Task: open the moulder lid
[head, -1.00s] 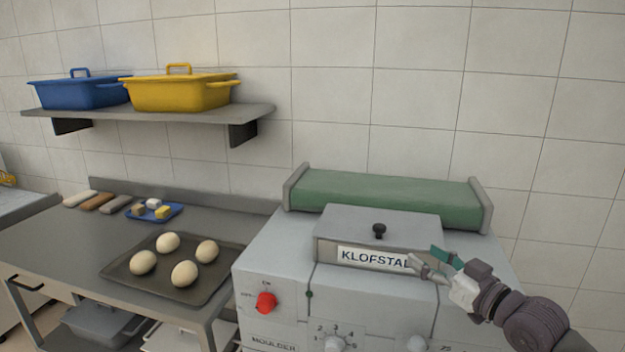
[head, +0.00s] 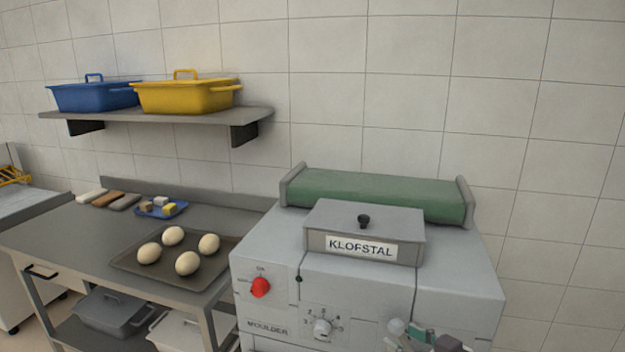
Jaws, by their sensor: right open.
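The moulder (head: 465,275) is a light grey machine at the lower right of the head view. Its grey box-shaped lid (head: 395,218) lies flat and closed on top, with a black knob (head: 364,221) in the middle. A white KLOFSTAL label (head: 361,248) is on the front of the lid box. My right gripper (head: 408,338) is low at the bottom edge, in front of the moulder's front panel near a dial, well below the lid. It is open and holds nothing visible; it is partly cut off. My left gripper is out of view.
A green roller (head: 375,194) lies behind the lid. A red switch (head: 260,287) and a dial (head: 322,327) stick out of the front panel. On the left, a table (head: 60,240) bears a tray (head: 215,268) of several dough balls. A shelf (head: 200,115) holds blue and yellow bins.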

